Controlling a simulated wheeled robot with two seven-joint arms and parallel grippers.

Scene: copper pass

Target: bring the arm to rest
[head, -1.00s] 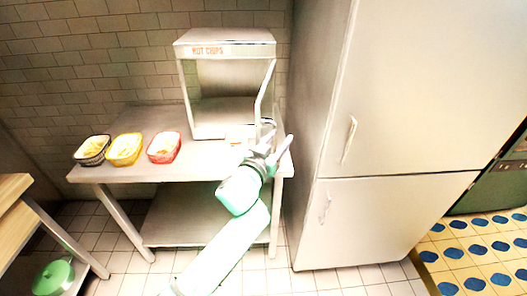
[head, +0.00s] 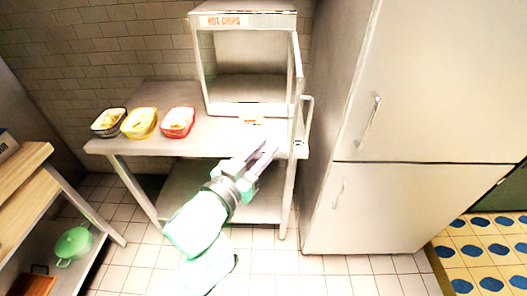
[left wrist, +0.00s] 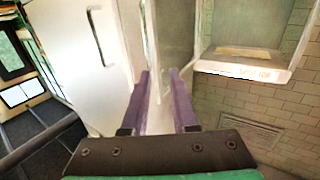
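My left gripper (head: 264,147) shows in the head view, in front of the table's right part and below the chip warmer. Its two fingers are apart with nothing between them. The left wrist view also shows the two purple-grey fingers (left wrist: 159,76) spread with an empty gap. The white warmer cabinet (head: 249,103) is labelled HOT CHIPS and has an open front. Its door (head: 298,75) stands out at the right side, nearly edge-on, with a handle (head: 308,118). The gripper appears apart from the handle. My right gripper is not in view.
Three food dishes, black (head: 108,122), yellow (head: 139,123) and red (head: 177,121), stand on the metal table (head: 140,95). A tall white fridge (head: 420,110) stands at right. A wooden-topped shelf unit (head: 22,165) with a green pot (head: 74,243) is at left. Tiled floor is clear between them.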

